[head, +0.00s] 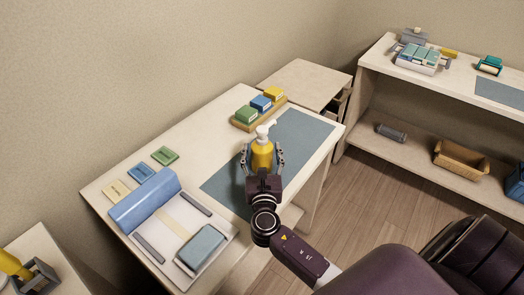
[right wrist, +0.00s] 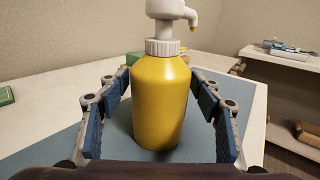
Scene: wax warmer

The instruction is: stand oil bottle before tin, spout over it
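The oil bottle (head: 262,155) is yellow with a white pump top and stands upright on the blue-grey mat (head: 305,130). In the right wrist view the bottle (right wrist: 160,100) fills the middle, and its yellow-tipped spout (right wrist: 192,17) points right. My right gripper (head: 263,160) is open with its fingers on either side of the bottle. The head view shows small gaps; contact at the fingertips cannot be told. Green (head: 246,114), blue (head: 261,103) and yellow (head: 274,93) blocks sit on a wooden tray behind the bottle. I cannot tell which thing is the tin. My left gripper is out of view.
A blue roll (head: 145,203) and a blue pad (head: 203,245) lie on a white tray at the table's near left. Small green and blue squares lie behind the roll. A shelf (head: 400,150) with a basket (head: 460,158) stands right. The mat's far right is clear.

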